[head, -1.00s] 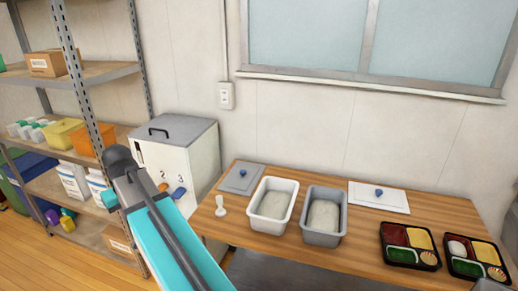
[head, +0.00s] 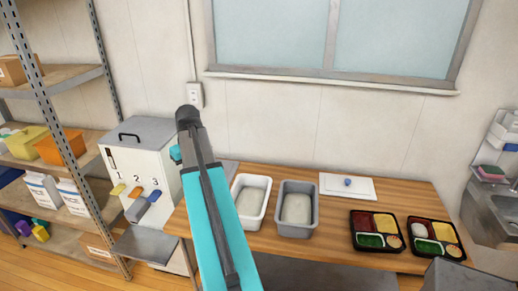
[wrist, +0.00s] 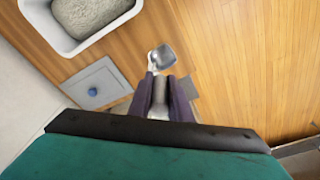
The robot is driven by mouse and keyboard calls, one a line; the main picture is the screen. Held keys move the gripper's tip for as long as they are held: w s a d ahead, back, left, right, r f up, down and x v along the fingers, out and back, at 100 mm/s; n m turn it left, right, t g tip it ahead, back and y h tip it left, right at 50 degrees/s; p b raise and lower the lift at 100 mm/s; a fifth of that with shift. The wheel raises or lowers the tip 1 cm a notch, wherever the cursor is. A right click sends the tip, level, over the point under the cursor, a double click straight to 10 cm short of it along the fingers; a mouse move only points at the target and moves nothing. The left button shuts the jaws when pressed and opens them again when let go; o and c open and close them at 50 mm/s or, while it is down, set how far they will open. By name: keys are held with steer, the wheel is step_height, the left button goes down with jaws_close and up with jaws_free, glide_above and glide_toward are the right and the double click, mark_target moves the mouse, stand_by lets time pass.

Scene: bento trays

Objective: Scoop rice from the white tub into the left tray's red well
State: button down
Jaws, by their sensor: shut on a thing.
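In the wrist view my gripper (wrist: 164,90) is shut on a pale scoop (wrist: 162,56), with its handle between the purple fingers and its bowl showing past the tips. In the head view my arm hides the gripper and scoop. The white tub (head: 248,224) holds pale rice (head: 250,202) and stands just right of my arm; its corner (wrist: 48,38) shows at the wrist view's upper left. The left tray (head: 377,249) is black, right of the tubs. Its red well (head: 361,219) is at its back left and looks empty of rice.
A grey tub (head: 293,231) with pale contents stands beside the white one. A white lid (head: 335,187) lies behind. The right tray (head: 440,255) has white food at its back left. A dispenser (head: 150,150) stands left.

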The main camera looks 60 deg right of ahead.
steer(key=s+d+r+m+p, duration=0.1)
steer(key=s+d+r+p, duration=0.1)
steer(key=s+d, duration=0.6)
steer(key=s+d+r+p, duration=0.2)
steer(key=s+d+r, duration=0.1)
steer(key=s+d, duration=0.6)
steer(key=shift+d+m, duration=0.3)
steer(key=shift+m, duration=0.1)
steer(key=shift+f, duration=0.15)
step_height(320, 180, down, 13)
steer(key=b, duration=0.7)
steer(key=shift+f, duration=0.2)
steer(key=shift+r, duration=0.1)
stand_by(0.6)
